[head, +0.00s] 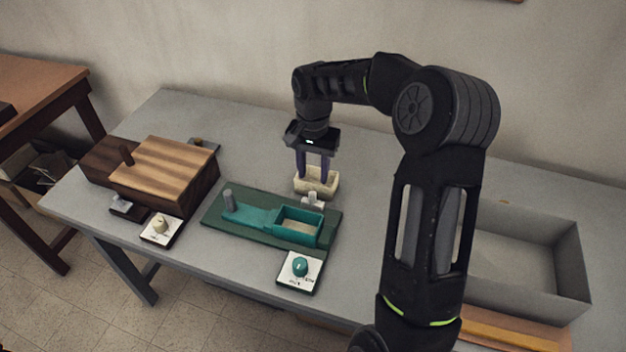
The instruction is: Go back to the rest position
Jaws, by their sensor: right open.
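My right arm reaches in from the lower right over the table. My right gripper (313,175) points down, with its two fingers apart at a small cream open box (329,188). The fingertips overlap the box in the picture; I cannot tell whether they touch it. The box stands on the grey table (370,170), behind a green base with a teal tray (252,214). My left gripper is not in view.
A wooden box with a striped lid (165,168) stands at the left. Cards with a cream knob (160,227) and a teal knob (300,267) lie at the front. A large grey bin (578,262) is at the right, partly behind my arm. A brown table (45,85) stands far left.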

